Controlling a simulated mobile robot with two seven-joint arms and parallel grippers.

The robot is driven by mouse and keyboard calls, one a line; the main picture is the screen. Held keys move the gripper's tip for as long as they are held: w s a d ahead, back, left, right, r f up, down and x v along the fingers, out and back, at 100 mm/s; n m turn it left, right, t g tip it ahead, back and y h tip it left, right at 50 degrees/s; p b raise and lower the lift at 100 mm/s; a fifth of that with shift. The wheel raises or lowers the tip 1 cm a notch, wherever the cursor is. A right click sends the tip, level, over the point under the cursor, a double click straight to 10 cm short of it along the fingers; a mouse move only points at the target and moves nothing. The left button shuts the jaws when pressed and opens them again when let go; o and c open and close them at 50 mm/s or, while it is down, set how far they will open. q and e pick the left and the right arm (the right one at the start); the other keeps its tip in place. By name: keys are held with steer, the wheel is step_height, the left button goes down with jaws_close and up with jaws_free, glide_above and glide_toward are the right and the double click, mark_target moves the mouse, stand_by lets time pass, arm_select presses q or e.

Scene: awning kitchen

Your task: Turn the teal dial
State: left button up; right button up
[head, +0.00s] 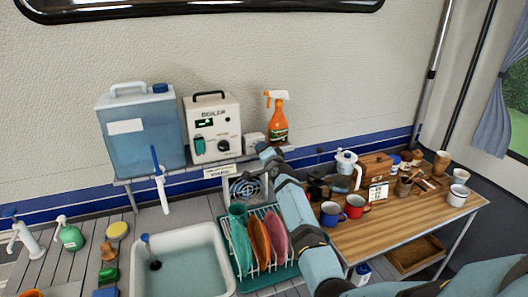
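A white boiler box (212,128) with a black top handle stands on the back shelf. Its front bears a dark display, a teal part (199,145) at lower left and a round black knob (223,146) at lower right. My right arm reaches up from the bottom right. Its far end, with the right gripper (263,149), is right of the boiler, near a small white box (253,140). The fingers are too small and hidden to read. My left gripper is out of view.
A blue water jug (140,129) stands left of the boiler, an orange spray bottle (277,118) to its right. Mugs crowd the wooden table (385,236).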

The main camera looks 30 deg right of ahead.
steer(key=b+v, duration=0.1)
steer(key=v, duration=1.3)
steer(key=shift+a, duration=0.1)
